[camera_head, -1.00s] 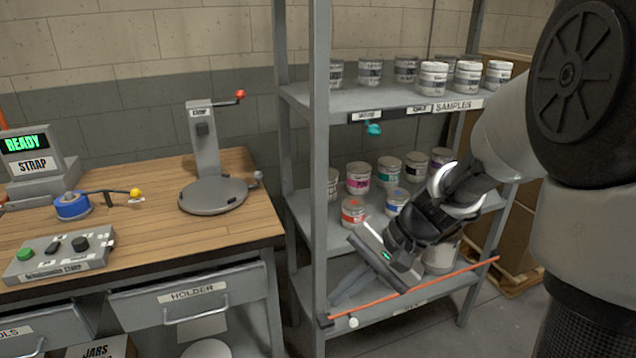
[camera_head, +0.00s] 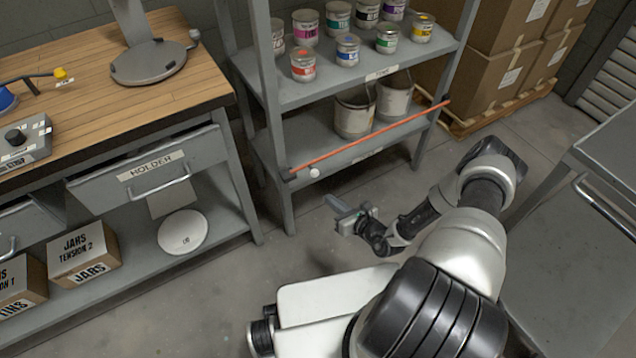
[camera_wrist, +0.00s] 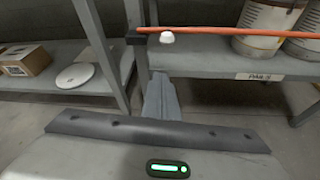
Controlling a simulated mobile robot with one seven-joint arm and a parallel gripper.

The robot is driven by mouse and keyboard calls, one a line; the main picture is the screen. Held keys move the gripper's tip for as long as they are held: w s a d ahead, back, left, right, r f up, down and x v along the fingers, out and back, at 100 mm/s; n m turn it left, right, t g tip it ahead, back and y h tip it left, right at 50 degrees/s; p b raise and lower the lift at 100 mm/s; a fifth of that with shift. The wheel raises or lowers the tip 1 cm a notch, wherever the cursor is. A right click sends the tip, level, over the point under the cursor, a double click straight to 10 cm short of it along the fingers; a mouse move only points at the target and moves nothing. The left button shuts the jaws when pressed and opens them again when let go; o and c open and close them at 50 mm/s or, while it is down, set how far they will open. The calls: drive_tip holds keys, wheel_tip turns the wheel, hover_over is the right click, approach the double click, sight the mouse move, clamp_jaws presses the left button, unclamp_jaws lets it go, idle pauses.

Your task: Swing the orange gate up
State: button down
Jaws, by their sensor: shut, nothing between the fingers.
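The orange gate (camera_head: 372,138) is a thin bar across the front of the shelf unit's lowest shelf. It runs from a dark bracket on the left post to the right post, just in front of the pails. A white round knob (camera_head: 314,172) sits below its left end. In the wrist view the gate (camera_wrist: 235,31) crosses the top, with the knob (camera_wrist: 167,38) under it. My gripper (camera_head: 335,204) is low in front of the shelf, below the gate's left part and apart from it. In the wrist view its fingers (camera_wrist: 160,82) are together and empty, pointing toward the shelf edge.
Two pails (camera_head: 354,112) stand on the lowest shelf behind the gate. Paint tins (camera_head: 347,50) fill the shelf above. A workbench (camera_head: 110,95) is on the left, a grey cart (camera_head: 580,260) on the right. The floor before the shelf is clear.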

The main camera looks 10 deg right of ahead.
drive_tip(key=shift+s+f+m, duration=0.2)
drive_tip(key=shift+f+m, duration=0.1)
drive_tip(key=shift+f, duration=0.25)
drive_tip(key=b+x, duration=0.4)
drive_tip(key=x, duration=0.6)
drive_tip(key=r, duration=0.2)
drive_tip(key=d+r, duration=0.1)
drive_tip(key=shift+w+r+p, duration=0.2)
drive_tip(key=shift+r+p, duration=0.1)
drive_tip(key=shift+r, duration=0.1)
